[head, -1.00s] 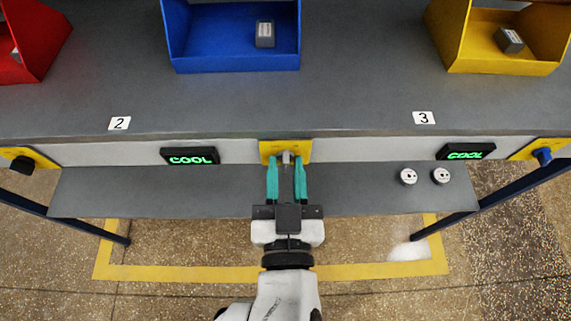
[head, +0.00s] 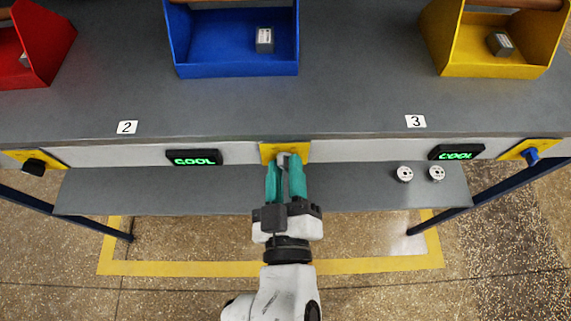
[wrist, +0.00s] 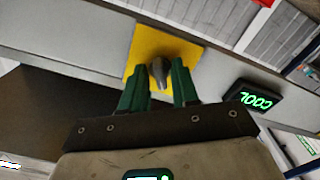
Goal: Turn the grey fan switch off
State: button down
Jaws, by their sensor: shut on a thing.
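The grey fan switch (head: 283,157) sits on a yellow plate (head: 304,150) on the white strip under the shelf edge, at the middle of the head view. My gripper (head: 284,168) reaches up to it from below, with one teal finger on each side. It is shut on the switch. In the wrist view the grey switch (wrist: 161,70) shows between the green fingers of my gripper (wrist: 161,82), in front of the yellow plate (wrist: 146,46). The fingers partly hide the switch, so its exact setting is hard to tell.
Displays reading COOL stand left (head: 193,157) and right (head: 457,152) of the switch. A black switch (head: 34,167) is far left, a blue switch (head: 531,156) far right. Two small round white pieces (head: 405,174) lie on the lower shelf. Blue, red and yellow bins stand above.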

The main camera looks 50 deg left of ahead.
dwell(0.3)
jog(key=c, duration=1.2)
grip_release()
jog(key=shift+s, duration=0.1)
jog(key=b+v, duration=0.1)
jog(key=v, duration=0.9)
jog(key=shift+s+d, duration=0.25)
